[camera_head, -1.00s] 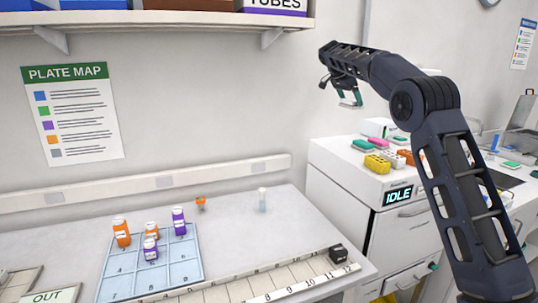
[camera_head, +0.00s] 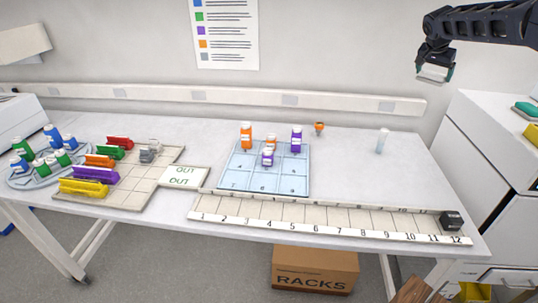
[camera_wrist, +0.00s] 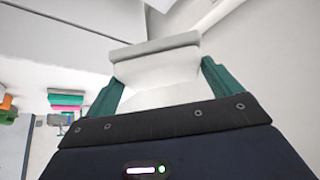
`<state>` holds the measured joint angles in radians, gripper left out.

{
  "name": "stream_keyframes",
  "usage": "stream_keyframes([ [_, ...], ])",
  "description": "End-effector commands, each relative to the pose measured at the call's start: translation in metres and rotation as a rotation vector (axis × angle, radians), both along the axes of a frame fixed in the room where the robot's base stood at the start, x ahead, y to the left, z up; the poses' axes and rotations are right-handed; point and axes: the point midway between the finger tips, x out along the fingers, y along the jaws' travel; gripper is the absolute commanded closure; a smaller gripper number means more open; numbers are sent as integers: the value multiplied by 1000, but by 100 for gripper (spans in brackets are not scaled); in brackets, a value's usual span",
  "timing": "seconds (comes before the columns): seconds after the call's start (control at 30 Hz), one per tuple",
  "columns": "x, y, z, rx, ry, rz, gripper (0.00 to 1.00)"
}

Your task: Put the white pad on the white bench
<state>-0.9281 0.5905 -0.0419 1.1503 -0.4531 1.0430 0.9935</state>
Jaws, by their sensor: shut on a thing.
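My gripper (camera_head: 436,67) is up at the right, raised above the back right end of the white bench (camera_head: 352,165). Its teal fingers are shut on a white pad (camera_head: 433,73). In the wrist view the pad (camera_wrist: 156,65) sits between the two fingers of my gripper (camera_wrist: 160,86), a pale block with a greyer strip along its far edge. The pad is in the air, clear of the bench top. Part of the pad is hidden behind the fingers and gripper body.
A clear tube (camera_head: 382,141) and small orange item (camera_head: 319,128) stand at the back. A blue grid mat (camera_head: 240,180) holds orange and purple bottles. A numbered strip (camera_head: 330,229) with a black block (camera_head: 451,220) runs along the front. Bare bench lies right of the mat.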

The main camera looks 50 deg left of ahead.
Motion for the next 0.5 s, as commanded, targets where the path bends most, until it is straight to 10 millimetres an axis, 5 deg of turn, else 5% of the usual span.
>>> stream_keyframes([
  [0.2, -64, 64, -42, -2, 2, 249, 32],
  [0.5, -156, 131, -91, -1, 2, 555, 32],
])
